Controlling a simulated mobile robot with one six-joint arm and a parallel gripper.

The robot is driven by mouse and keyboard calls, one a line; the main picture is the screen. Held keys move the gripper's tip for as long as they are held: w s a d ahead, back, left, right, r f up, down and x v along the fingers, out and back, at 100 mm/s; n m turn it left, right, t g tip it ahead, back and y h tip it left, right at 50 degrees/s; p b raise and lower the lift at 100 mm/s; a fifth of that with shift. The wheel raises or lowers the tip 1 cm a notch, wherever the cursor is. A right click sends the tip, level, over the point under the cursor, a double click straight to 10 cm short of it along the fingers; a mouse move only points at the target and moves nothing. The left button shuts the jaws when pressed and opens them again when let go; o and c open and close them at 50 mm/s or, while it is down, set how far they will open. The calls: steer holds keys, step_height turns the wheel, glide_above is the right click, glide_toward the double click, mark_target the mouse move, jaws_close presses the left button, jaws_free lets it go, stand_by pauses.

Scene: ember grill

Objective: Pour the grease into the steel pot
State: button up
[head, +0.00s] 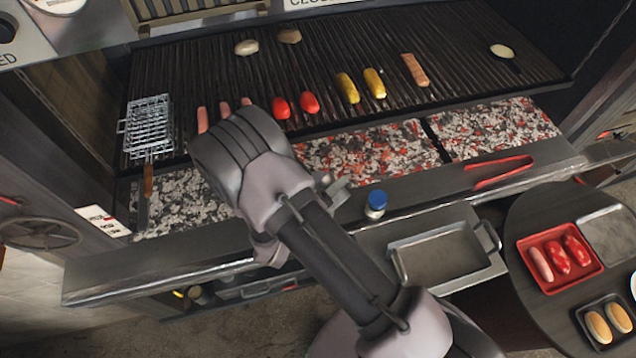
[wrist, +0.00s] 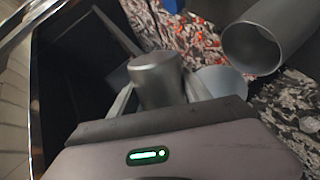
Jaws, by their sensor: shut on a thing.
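My gripper (wrist: 165,90) is shut on a small grey metal cylinder (wrist: 155,78), which shows between the fingers in the wrist view. Whether it is the grease container cannot be told, and no grease is visible. A larger steel cylinder with an open mouth (wrist: 270,38), likely the steel pot, shows at the upper right of the wrist view, apart from the held piece. In the head view my own arm covers the fingers and the held piece, over the grill's front ledge. A small grey piece (head: 336,190) shows beside my arm there.
A blue-capped shaker (head: 376,204) stands on the ledge just right of my arm. Glowing coals (head: 370,150) lie behind, below the food-laden grate (head: 440,50). Red tongs (head: 503,172) lie on the ledge at right. An empty metal tray (head: 440,256) sits below the ledge.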

steer(key=shift+r+p, duration=0.25)
steer(key=shift+p, duration=0.25)
steer(key=shift+w+a+r+n+g+p, duration=0.1)
steer(key=shift+n+g+p, duration=0.2)
steer(key=shift+n+p, duration=0.25)
steer(key=shift+a+r+n+h+p, duration=0.15)
steer(key=shift+n+h+p, duration=0.15)
steer(key=shift+p, duration=0.15)
steer(key=shift+w+a+r+n+g+h+b, duration=0.15)
steer(key=shift+w+r+n+g+h+b, duration=0.3)
steer(key=shift+n, duration=0.3)
stand_by(0.4)
steer(key=shift+a+r+n+g+h+b, duration=0.15)
steer(key=shift+a+n+g+h+b, duration=0.1)
steer(key=shift+n+g+b, duration=0.2)
steer(key=shift+n, duration=0.25)
